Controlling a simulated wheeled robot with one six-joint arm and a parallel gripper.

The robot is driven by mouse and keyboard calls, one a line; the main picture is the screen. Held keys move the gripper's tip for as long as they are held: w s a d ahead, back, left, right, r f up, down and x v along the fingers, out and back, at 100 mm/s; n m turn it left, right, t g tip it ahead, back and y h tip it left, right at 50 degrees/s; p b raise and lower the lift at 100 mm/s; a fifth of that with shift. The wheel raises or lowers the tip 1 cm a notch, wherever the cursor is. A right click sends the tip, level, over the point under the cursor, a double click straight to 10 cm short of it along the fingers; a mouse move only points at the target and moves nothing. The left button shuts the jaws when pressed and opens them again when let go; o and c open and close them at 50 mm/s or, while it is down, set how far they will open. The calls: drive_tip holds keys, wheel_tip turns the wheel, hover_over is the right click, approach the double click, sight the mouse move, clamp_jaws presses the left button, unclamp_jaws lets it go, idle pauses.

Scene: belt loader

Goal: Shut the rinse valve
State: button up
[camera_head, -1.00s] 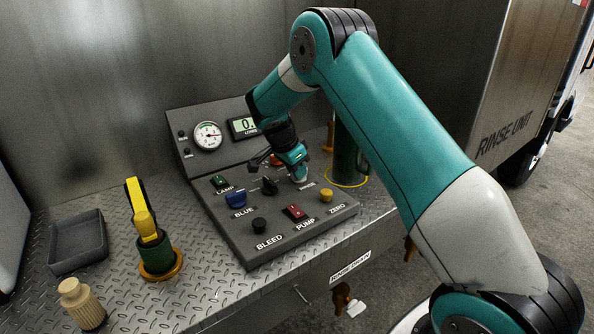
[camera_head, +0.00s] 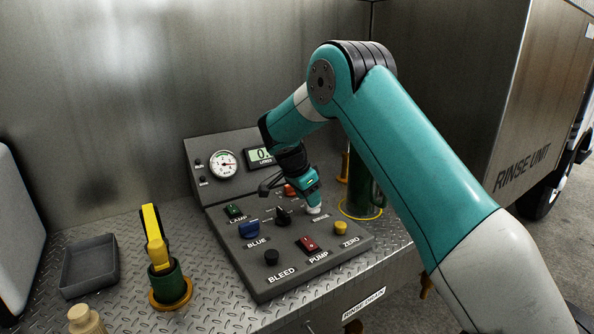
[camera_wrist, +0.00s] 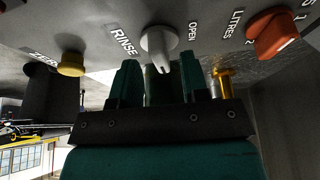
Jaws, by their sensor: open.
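The rinse valve shows in the wrist view as a pale grey knob (camera_wrist: 158,42) with a pointer, on the panel between the words RINSE and OPEN. In the head view it is a small pale knob (camera_head: 315,210) on the right of the sloped control panel, partly behind my gripper. My gripper (camera_head: 311,199) is just above it. In the wrist view the two teal fingers of my gripper (camera_wrist: 158,75) are apart, one on each side of the knob's pointer. I cannot tell whether they touch it.
An orange-red knob (camera_wrist: 274,34) and a yellow button (camera_wrist: 72,63) flank the valve. The panel also has a red pump switch (camera_head: 308,244) and a black bleed button (camera_head: 271,257). A yellow-handled fitting (camera_head: 155,235) and an open grey tray (camera_head: 68,291) stand left.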

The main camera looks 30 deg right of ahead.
drive_tip(key=p+v, duration=0.1)
drive_tip(key=v, duration=1.4)
drive_tip(key=shift+s+a, duration=0.1)
drive_tip(key=shift+a, duration=0.1)
drive_tip(key=s+a+n+y, duration=0.3)
drive_tip(key=s+a+n, duration=0.3)
drive_tip(key=s, duration=0.6)
drive_tip(key=s+a+n+y, duration=0.2)
drive_tip(key=s+a+n, duration=0.4)
drive_tip(key=s+n, duration=0.4)
drive_tip(key=s+a+n+y, duration=0.3)
drive_tip(key=s+a+n, duration=0.4)
drive_tip(key=s, duration=0.7)
drive_tip(key=shift+n+y, duration=0.3)
drive_tip(key=shift+n, duration=0.7)
